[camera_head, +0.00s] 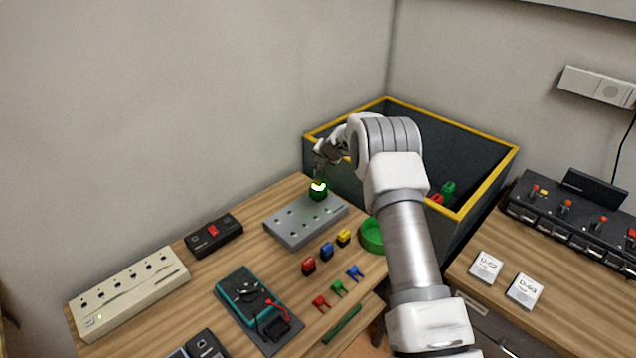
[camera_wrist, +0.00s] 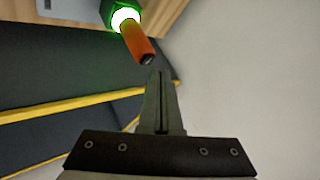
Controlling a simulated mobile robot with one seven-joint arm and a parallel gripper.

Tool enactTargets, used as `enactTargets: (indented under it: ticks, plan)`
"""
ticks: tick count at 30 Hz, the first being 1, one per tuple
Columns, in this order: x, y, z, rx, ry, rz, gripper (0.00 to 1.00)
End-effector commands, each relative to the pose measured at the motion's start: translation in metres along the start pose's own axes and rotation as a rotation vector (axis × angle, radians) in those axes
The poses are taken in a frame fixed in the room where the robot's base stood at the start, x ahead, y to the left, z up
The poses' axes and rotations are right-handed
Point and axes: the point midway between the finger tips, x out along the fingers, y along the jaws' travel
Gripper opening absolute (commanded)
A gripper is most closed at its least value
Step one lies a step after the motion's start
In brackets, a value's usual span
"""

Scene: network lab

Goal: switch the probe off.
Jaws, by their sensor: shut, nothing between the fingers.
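My gripper (camera_head: 322,162) is just above the block. In the wrist view my gripper (camera_wrist: 159,76) is shut and empty, its fingertips close to the dark tip with a small gap apparent.
A dark bin with a yellow rim (camera_head: 485,188) stands behind and right of my gripper. A teal meter (camera_head: 243,296), a power strip (camera_head: 130,290), a red-switch box (camera_head: 214,236), coloured clips and a green ring (camera_head: 371,236) lie on the wooden table. The wall is close behind.

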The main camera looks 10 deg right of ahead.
Motion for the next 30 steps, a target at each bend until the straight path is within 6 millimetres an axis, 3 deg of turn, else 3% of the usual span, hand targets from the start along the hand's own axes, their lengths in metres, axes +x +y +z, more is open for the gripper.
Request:
enactTargets:
  ticks: [30]
  plan:
    - [0.0067, 0.0049, 0.0049, 0.000, 0.000, 0.000, 0.00]
